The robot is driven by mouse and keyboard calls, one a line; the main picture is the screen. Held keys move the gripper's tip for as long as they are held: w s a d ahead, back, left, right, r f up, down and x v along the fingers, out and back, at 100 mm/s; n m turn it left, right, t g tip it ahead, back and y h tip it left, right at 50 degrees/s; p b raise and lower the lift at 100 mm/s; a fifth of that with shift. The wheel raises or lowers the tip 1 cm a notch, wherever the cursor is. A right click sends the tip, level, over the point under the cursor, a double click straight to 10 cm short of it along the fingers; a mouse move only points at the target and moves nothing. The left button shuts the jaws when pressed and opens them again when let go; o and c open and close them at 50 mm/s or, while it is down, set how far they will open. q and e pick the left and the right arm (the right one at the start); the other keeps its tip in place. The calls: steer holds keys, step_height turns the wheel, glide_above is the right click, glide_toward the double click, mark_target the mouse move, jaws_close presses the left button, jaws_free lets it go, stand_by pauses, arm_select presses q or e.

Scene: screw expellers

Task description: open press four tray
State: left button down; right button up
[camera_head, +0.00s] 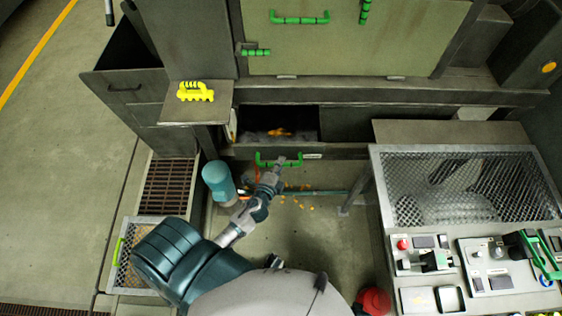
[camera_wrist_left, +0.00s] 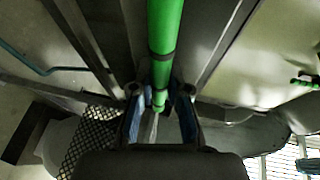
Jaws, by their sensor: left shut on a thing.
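The press tray (camera_head: 340,152) is a dark metal drawer below the large press panel in the head view. It stands partly pulled out, with orange bits inside its dark opening. A green bar handle (camera_head: 265,161) runs along its front. My left gripper (camera_head: 277,166) is at the right part of this handle. In the left wrist view the green handle (camera_wrist_left: 163,40) runs down between the fingers of my left gripper (camera_wrist_left: 160,105), which is shut on it. My right gripper is not in view.
A yellow tool (camera_head: 195,92) lies on a shelf left of the tray. A mesh-covered unit (camera_head: 465,185) with control panels stands on the right. Orange scraps lie on the floor below the tray, near a teal cylinder (camera_head: 218,180).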

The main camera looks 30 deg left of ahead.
arm_select(q)
steer(key=shift+f, duration=0.15)
steer(key=c, duration=1.3)
jaws_free()
steer(key=shift+w+a, duration=0.1)
steer(key=shift+a, duration=0.05)
steer(key=shift+o, duration=0.8)
steer(key=shift+w+a+f, duration=0.1)
steer(key=shift+a, duration=0.05)
steer(key=shift+s+d+r, duration=0.2)
steer(key=shift+s+d, duration=0.1)
steer(key=shift+d, duration=0.05)
steer(key=v, duration=1.1)
steer(key=shift+s+a, duration=0.2)
steer(key=shift+f, duration=0.1)
